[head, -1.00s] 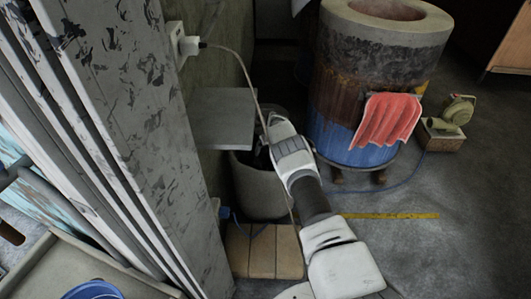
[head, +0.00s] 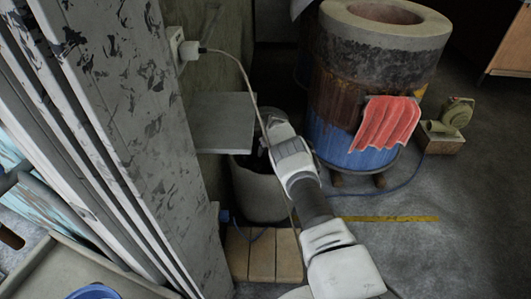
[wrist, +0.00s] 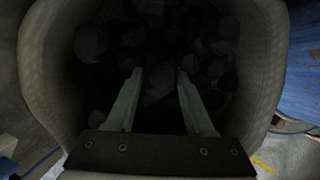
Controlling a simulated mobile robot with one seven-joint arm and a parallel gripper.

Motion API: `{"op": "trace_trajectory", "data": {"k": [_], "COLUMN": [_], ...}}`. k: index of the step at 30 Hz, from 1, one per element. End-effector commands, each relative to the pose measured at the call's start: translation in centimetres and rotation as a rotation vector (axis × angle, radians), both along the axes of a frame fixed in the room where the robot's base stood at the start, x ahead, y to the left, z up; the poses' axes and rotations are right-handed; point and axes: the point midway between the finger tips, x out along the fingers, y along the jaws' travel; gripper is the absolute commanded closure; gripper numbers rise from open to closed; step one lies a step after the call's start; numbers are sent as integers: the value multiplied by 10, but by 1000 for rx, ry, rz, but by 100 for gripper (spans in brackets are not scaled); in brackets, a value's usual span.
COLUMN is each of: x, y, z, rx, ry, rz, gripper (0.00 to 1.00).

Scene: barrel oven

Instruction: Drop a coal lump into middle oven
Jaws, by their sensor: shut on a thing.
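My gripper (wrist: 158,80) reaches down into a grey bin (wrist: 48,60) full of dark coal lumps. The fingers are shut on a coal lump (wrist: 158,86), dim between the fingertips; other lumps lie around and beyond it. In the head view the bin (head: 262,196) stands below the grey shelf, and my arm hides part of its mouth, the gripper and the coal. A barrel oven (head: 335,85), rusty above and blue below, stands right of the bin with a round open top (head: 385,14). I cannot tell whether it is the middle one.
A grey shelf (head: 222,122) juts out just above and left of the bin. A cord hangs from the wall socket (head: 186,46) near my arm. A small blower (head: 456,114) stands to the right.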

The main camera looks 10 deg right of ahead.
Motion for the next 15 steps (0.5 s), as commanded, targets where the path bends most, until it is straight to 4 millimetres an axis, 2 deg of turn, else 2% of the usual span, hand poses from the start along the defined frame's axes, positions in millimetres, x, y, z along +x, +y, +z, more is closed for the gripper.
{"op": "trace_trajectory", "data": {"k": [1, 9, 15], "x": [1, 1, 0], "y": [0, 0, 1], "z": [12, 67, 90], "rx": [1, 0, 1], "ry": [-2, -1, 0], "rz": [0, 0, 1], "gripper": [100, 100, 100]}}
